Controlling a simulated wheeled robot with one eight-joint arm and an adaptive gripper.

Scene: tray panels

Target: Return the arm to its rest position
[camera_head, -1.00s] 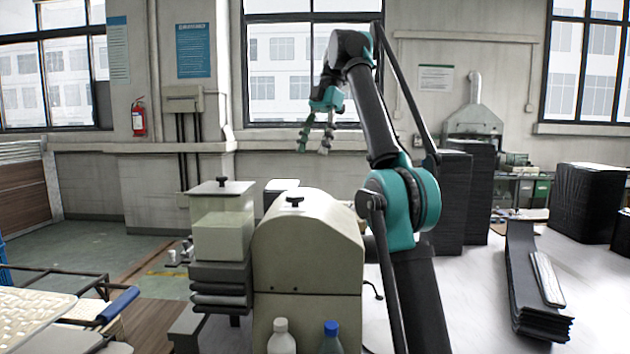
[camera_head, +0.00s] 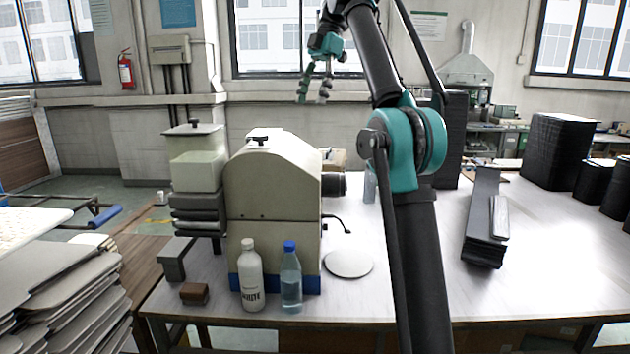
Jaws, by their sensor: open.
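My gripper (camera_head: 315,90) hangs from the raised arm at the top middle of the head view, in front of the window. Its two fingers point down and stand apart, with nothing between them. My arm (camera_head: 408,150) rises from the bottom of the view, right of the middle, and bends over to the left at the top. Its topmost part is cut off by the frame edge. The gripper is well above the table and appears to touch nothing.
A beige machine (camera_head: 270,200) stands on the white table (camera_head: 395,290), with a white bottle (camera_head: 250,278) and a blue-capped bottle (camera_head: 291,280) before it. A round white disc (camera_head: 348,263) lies beside it. Dark panels (camera_head: 484,215) lie at right. Stacked grey trays (camera_head: 70,290) stand at left.

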